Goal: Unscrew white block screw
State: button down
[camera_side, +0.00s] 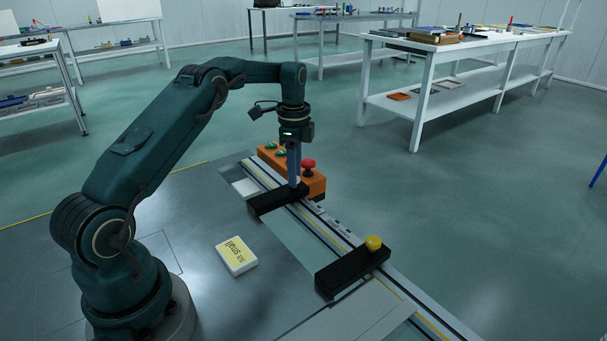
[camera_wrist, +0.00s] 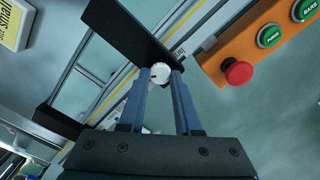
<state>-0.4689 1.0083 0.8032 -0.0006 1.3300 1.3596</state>
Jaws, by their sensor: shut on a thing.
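The white screw (camera_wrist: 160,72) has a round white head and sits at the end of a black block (camera_wrist: 128,32). In the wrist view, my gripper (camera_wrist: 160,76) is shut on the screw head, with one blue-grey finger on each side of it. In the side view, my gripper (camera_side: 294,183) points straight down at the right end of the same black block (camera_side: 268,203). The fingers hide the screw there. How far the screw is turned in the block cannot be seen.
A second black block (camera_side: 345,272) with a yellow knob (camera_side: 373,243) lies across the rail nearer the camera. An orange button box (camera_side: 316,185) with a red button (camera_side: 308,164) stands close behind my gripper. A white box (camera_side: 236,256) marked "small" lies on the grey table.

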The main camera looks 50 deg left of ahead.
jog(key=n, duration=0.7)
jog(key=shift+a, duration=0.1)
jog(key=n, duration=0.7)
jog(key=shift+n, duration=0.3)
jog(key=n, duration=0.3)
jog(key=shift+n, duration=0.3)
jog(key=n, duration=0.3)
jog(key=shift+n, duration=0.3)
jog(key=n, duration=0.6)
jog(key=shift+s+n, duration=0.1)
jog(key=shift+n, duration=0.2)
jog(key=c, duration=0.6)
grip_release()
